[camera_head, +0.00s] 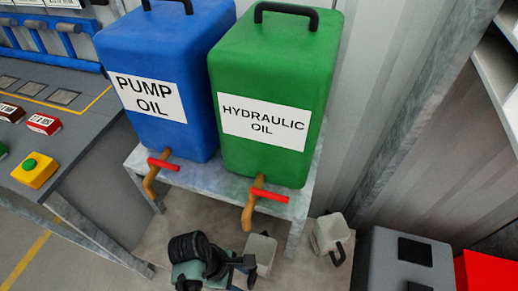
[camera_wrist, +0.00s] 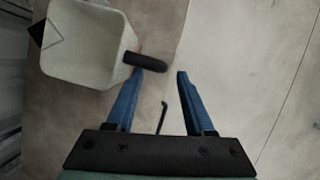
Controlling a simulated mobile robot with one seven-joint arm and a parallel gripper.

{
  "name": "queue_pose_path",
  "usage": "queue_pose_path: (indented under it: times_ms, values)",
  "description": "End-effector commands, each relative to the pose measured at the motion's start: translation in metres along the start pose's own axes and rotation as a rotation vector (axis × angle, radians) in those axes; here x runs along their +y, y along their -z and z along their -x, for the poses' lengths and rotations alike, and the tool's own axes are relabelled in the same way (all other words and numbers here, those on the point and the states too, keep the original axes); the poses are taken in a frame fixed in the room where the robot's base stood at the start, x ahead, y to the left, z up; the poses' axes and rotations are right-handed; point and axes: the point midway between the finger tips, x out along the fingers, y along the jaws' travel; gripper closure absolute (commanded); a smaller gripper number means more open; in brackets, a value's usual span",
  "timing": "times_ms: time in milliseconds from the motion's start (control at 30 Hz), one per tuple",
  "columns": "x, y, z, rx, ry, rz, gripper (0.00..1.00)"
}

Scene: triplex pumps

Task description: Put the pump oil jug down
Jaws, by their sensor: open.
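A pale jug (camera_head: 262,252) with an open top is beside my gripper (camera_head: 243,268), low in front of the oil stand. In the wrist view this jug (camera_wrist: 85,45) is at the upper left, and its black handle (camera_wrist: 146,62) reaches to the tip of the left finger. A second pale jug (camera_head: 328,236) with a dark handle is on the floor to the right. No readable label shows which jug is the pump oil one.
A metal stand (camera_head: 225,183) carries a blue pump oil tank (camera_head: 165,80) and a green hydraulic oil tank (camera_head: 270,90), with red-handled taps over the floor. A grey box (camera_head: 400,262) and a red box (camera_head: 487,272) are at the lower right. A control desk (camera_head: 85,130) is at the left.

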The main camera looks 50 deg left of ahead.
Motion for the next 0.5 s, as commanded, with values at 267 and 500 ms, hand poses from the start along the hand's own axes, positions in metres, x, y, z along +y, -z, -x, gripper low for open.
queue_pose_path:
  times_ms: [267, 500]
  values:
    - [-0.002, 0.004, -0.036, 0.0, 0.002, 0.0, 0.47]
    - [-0.002, 0.003, -0.054, 0.001, 0.001, -0.001, 0.47]
